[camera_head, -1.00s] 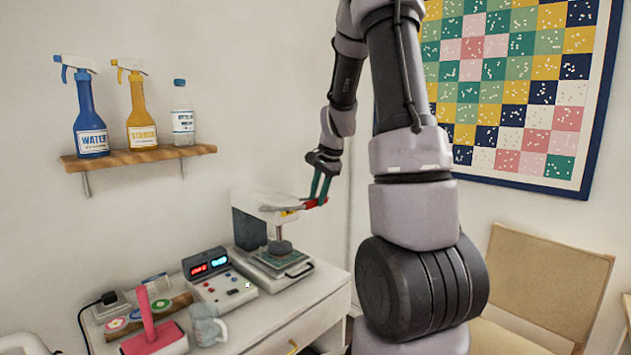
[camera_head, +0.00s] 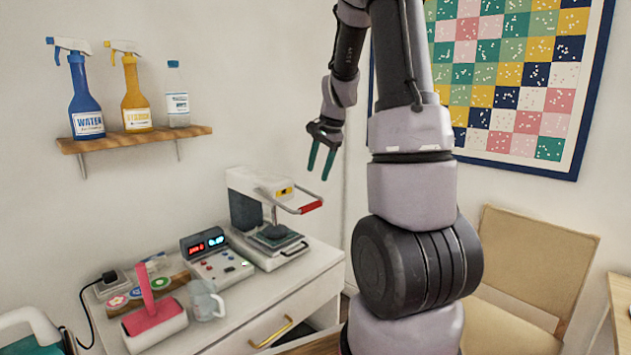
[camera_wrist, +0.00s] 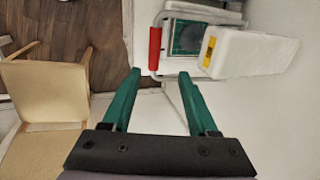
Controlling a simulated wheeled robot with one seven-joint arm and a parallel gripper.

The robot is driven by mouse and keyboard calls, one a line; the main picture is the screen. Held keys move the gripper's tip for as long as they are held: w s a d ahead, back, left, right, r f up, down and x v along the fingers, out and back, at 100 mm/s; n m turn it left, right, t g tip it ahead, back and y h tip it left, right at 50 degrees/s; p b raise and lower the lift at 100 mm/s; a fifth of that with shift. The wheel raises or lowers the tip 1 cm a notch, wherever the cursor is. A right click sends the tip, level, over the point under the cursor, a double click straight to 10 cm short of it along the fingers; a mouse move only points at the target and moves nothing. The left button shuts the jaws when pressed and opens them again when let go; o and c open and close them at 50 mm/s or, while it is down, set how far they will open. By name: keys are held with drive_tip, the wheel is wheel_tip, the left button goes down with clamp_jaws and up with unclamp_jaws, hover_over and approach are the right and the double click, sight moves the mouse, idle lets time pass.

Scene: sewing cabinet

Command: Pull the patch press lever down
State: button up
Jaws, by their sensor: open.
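The white patch press (camera_head: 258,186) stands on the cabinet's back right. Its lever is a metal frame with a red handle (camera_head: 311,207), sticking out to the right and lower than the press's top. The handle also shows in the wrist view (camera_wrist: 155,48). The round press head (camera_head: 275,232) is down at or just above the green bed pad; I cannot tell if they touch. My gripper (camera_head: 321,172) is open and empty, fingers pointing down, above the red handle and apart from it. In the wrist view the fingertips (camera_wrist: 159,76) are near the handle.
A control box with lit displays (camera_head: 215,258), a clear cup (camera_head: 206,300) and a pink-handled roller (camera_head: 152,315) are left of the press. A shelf (camera_head: 135,139) with bottles hangs above. A chair (camera_head: 530,262) stands right.

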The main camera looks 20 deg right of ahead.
drive_tip(key=v, duration=0.5)
drive_tip(key=shift+r, duration=0.15)
drive_tip(key=s+a+r+n+t, duration=0.1)
drive_tip(key=s+a+r+n, duration=0.2)
drive_tip(key=s, duration=0.4)
drive_tip(key=s+a+r+n+t, duration=0.1)
drive_tip(key=s+a+r+n, duration=0.2)
drive_tip(key=s+a, duration=0.3)
drive_tip(key=s+a+r+n+t, duration=0.1)
drive_tip(key=s+a+r+n, duration=0.2)
drive_tip(key=s, duration=0.6)
drive_tip(key=a+r, duration=0.1)
drive_tip(key=a, duration=0.1)
drive_tip(key=shift+s+a+n+t+y, duration=0.25)
drive_tip(key=shift+s+n+t+y, duration=0.05)
drive_tip(key=shift+s+t, duration=0.1)
